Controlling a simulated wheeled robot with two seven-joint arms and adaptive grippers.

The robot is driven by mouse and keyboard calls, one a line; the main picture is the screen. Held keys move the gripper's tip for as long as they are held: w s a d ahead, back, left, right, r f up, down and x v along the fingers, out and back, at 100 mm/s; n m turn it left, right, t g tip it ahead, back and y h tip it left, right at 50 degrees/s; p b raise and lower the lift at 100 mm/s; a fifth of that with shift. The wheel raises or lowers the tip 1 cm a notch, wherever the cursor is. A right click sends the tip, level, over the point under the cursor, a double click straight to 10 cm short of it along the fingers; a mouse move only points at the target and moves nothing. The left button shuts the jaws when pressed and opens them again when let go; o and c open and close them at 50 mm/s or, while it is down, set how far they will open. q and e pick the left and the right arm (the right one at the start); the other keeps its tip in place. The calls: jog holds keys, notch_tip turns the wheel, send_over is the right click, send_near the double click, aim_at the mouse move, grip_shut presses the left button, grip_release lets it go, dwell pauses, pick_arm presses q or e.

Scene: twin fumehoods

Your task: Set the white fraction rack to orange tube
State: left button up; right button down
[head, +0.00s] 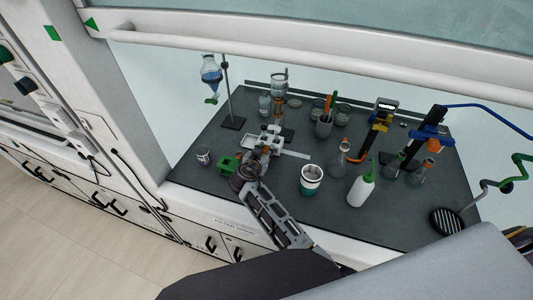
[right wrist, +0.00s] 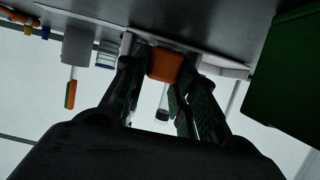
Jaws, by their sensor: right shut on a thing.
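My right gripper (head: 262,152) reaches over the bench from the front and is shut at a white rack-like piece (head: 278,130). In the right wrist view an orange block or cap (right wrist: 165,63) sits between the fingertips, with white parts (right wrist: 224,70) on either side of it. This appears to be the orange-marked part of the white fraction rack, but the fingers hide much of it. The piece appears at bench level; I cannot tell whether it touches the bench. My left gripper is not in view.
A green block-like holder (head: 228,163) stands close left of my gripper. A white-and-teal cup (head: 312,180), a wash bottle (head: 361,186) and flasks (head: 340,160) stand to the right. A separating funnel (head: 210,70) on a stand is behind left.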

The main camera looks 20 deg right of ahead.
jog(key=shift+a+r, duration=0.1)
jog(key=shift+a, duration=0.1)
dwell(0.3)
jog(key=c, duration=1.1)
grip_release()
jog(key=shift+w+a, duration=0.1)
jog(key=shift+w, duration=0.05)
jog(key=shift+d, duration=0.25)
jog(key=shift+s+d+p, duration=0.55)
jog(key=shift+d+p, duration=0.1)
jog(key=shift+p, duration=0.4)
